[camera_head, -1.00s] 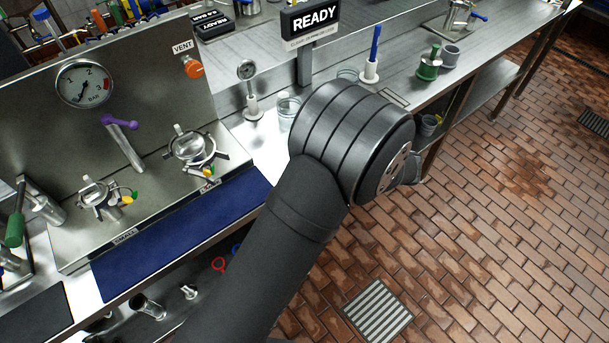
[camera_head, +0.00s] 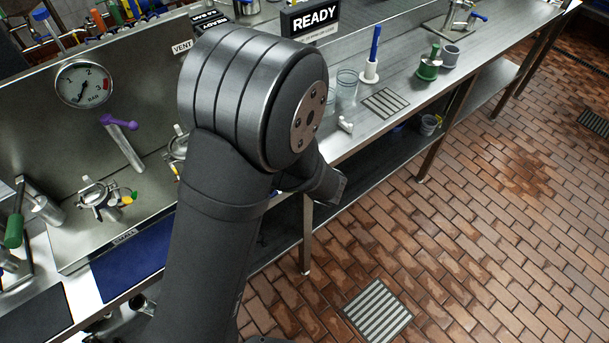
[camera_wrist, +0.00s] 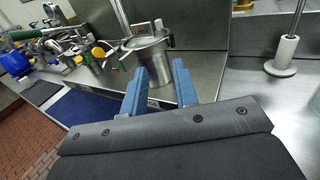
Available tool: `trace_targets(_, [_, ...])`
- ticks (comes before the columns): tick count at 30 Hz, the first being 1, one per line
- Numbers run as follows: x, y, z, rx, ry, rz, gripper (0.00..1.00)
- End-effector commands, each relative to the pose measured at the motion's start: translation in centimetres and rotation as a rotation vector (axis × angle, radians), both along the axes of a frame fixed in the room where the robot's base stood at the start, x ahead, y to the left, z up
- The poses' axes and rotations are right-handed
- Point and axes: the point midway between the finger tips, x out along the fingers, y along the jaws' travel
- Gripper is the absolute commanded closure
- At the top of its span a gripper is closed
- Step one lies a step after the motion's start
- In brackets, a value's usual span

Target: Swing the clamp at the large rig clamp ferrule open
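The nearer clamp ferrule (camera_wrist: 152,62) stands on the rig's steel ledge as a wide metal cylinder with clamp hardware around its top. I take it for the large one; its label is not readable. In the head view its left edge (camera_head: 177,150) shows beside my arm, which hides the rest. My gripper (camera_wrist: 158,88) has two blue fingers apart with nothing between them. It points at the ferrule from the front, and the fingertips overlap its lower part in the wrist view. I cannot tell whether they touch it. The head view hides my gripper.
Another clamp ferrule (camera_head: 100,196) with a yellow-green piece stands to the left. A purple-handled lever (camera_head: 122,140) and a gauge (camera_head: 84,83) are behind. A blue mat (camera_head: 130,262) lies in front. A white-based post (camera_wrist: 283,58) stands right of my gripper.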

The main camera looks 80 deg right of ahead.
Motion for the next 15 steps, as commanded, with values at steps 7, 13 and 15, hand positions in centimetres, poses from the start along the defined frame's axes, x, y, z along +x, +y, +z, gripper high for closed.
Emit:
trace_targets(7, [-4.8,1.4,0.0,0.001,0.0,-0.004,0.73])
trace_targets(13, [-8.7,2.6,0.1,0.0,-0.001,-0.004,0.73])
trace_targets(15, [-10.0,3.0,0.0,0.0,0.0,-0.003,0.73])
